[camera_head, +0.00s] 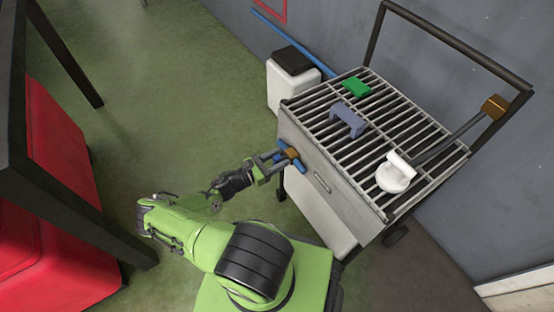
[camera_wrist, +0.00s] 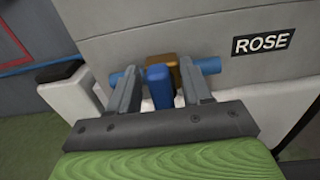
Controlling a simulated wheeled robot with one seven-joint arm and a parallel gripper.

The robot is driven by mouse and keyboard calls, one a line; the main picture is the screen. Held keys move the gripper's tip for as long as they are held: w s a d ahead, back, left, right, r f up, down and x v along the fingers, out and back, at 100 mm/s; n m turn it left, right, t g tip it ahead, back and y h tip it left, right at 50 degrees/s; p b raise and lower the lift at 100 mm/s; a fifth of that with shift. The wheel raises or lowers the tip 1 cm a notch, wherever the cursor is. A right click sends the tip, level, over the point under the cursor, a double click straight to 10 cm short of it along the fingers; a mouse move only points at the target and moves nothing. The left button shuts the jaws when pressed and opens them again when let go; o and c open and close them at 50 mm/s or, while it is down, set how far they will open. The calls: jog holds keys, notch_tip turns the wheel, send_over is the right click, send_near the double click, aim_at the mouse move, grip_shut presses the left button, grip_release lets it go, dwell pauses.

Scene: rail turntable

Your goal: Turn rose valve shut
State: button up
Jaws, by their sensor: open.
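The rose valve shows in the head view as a blue handle (camera_head: 299,165) with a brass-coloured body (camera_head: 292,153) on the near side wall of the cart. In the wrist view the blue handle (camera_wrist: 160,88) has a block facing me and a bar running sideways behind it. The brass body (camera_wrist: 187,72) is partly hidden behind it. A black label reading ROSE (camera_wrist: 263,42) is to the right. My gripper (camera_head: 270,163) is open at the valve. In the wrist view its two fingers (camera_wrist: 163,78) stand either side of the blue block, with gaps visible; contact with the bar cannot be told.
The cart's slatted top (camera_head: 372,148) carries a green block (camera_head: 356,87), a grey-blue bracket (camera_head: 347,119) and a white round piece (camera_head: 395,175). A white bin with a black lid (camera_head: 292,62) stands behind. A dark table frame (camera_head: 85,225) is at left; green floor lies between.

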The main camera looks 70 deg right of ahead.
grip_shut()
dwell(0.3)
jog(key=m, duration=0.1)
jog(key=m+b, duration=0.1)
jog(key=m, duration=0.2)
jog(key=shift+s+a+f+m, duration=0.2)
jog(key=shift+s+a+m, duration=0.15)
jog(key=shift+s+m, duration=0.05)
jog(key=shift+s+a+f+m+b, duration=0.2)
jog(key=shift+f+m+b, duration=0.2)
jog(key=shift+m, duration=1.8)
jog(key=shift+s+a+f+m+b, duration=0.2)
jog(key=shift+f+m+b, duration=0.2)
jog(key=shift+m, duration=1.8)
jog(key=shift+s+a+f+m+b, duration=0.2)
jog(key=shift+f+m+b, duration=0.2)
jog(key=shift+m, duration=1.8)
